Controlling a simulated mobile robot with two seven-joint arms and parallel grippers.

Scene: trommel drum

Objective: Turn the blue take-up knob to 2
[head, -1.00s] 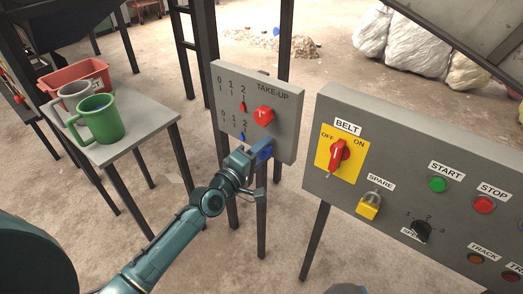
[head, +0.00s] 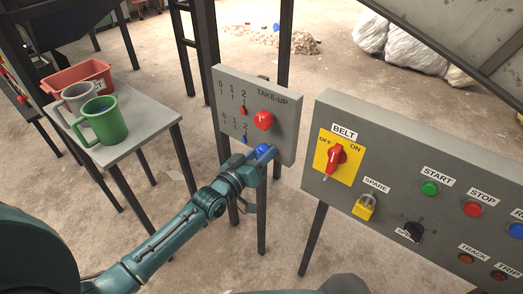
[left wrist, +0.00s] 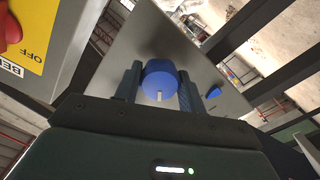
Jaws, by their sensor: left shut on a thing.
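The grey take-up panel (head: 284,98) carries a red knob (head: 263,120) above and a blue knob (head: 264,152) below, with two 0-1-2 scales at left. The blue pointer (head: 245,139) stands under the 2 of the lower scale; the red pointer (head: 243,110) is by the upper 2. My left gripper (head: 258,157) is at the blue knob. In the left wrist view the gripper (left wrist: 160,88) has one finger on each side of the blue knob (left wrist: 160,78) and is shut on it. A white mark shows on the knob. My right gripper is not in view.
The control panel (head: 316,187) with the red belt switch (head: 336,160) and yellow padlock (head: 364,208) stands close at right. A small table (head: 150,130) at left holds a green mug (head: 102,122), a grey mug (head: 75,98) and a red bin (head: 88,76).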

